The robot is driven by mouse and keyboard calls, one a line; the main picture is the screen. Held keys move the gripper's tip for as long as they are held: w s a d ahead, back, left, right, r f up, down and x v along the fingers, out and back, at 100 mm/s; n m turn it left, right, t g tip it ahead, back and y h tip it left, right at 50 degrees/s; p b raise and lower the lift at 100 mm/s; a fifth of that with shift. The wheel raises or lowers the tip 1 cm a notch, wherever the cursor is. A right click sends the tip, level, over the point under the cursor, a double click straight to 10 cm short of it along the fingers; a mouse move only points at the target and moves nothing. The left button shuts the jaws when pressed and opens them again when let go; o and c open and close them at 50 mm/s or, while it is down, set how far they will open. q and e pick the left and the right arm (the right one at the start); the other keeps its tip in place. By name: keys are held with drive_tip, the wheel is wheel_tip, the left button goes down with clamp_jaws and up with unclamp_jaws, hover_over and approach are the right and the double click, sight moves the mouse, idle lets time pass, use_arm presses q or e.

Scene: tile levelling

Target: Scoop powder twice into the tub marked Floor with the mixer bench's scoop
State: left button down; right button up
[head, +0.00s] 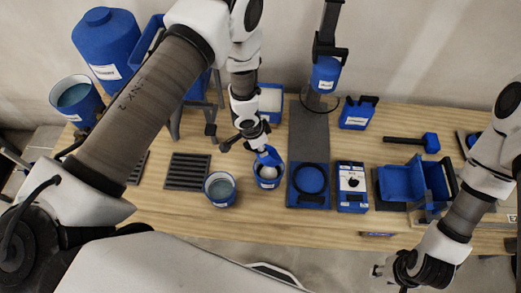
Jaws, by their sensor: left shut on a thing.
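My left gripper (252,134) is shut on the blue scoop (268,155), which points down into a small blue tub (268,183) on the bench. Whitish material (268,171) shows at the tub's mouth; I cannot tell how much is in the scoop or in the tub. A second blue tub (221,197) with grey-green contents stands to the left. The tubs' labels are too small to read. A blue bin (270,98) with white contents, perhaps powder, stands behind. My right gripper (388,270) hangs at the lower right, off the bench front; its fingers are unclear.
A mixer stand with a blue head (325,75) rises behind a blue square holder (308,186). A blue-white device (351,187), blue trays (402,182) and a mallet (430,143) lie right. A dark slotted rack (187,172) and bucket (76,98) are left.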

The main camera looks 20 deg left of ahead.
use_arm(q)
drive_tip(key=shift+r+t+h+b, duration=0.5)
drive_tip(key=shift+t+h+b, duration=0.25)
drive_tip(key=shift+b, duration=2.2)
wheel_tip(320, 180, up, 4)
drive_tip(key=t+h+b, duration=0.2)
drive_tip(key=b, duration=0.1)
drive_tip(key=t+h+b, duration=0.1)
drive_tip(key=t+b, duration=0.1)
drive_tip(key=b, duration=0.1)
drive_tip(key=shift+r+t+h, duration=0.2)
drive_tip(key=shift+t+h, duration=0.05)
drive_tip(key=shift+h, duration=0.1)
drive_tip(key=shift+r, duration=0.3)
drive_tip(key=shift+r+t, duration=0.3)
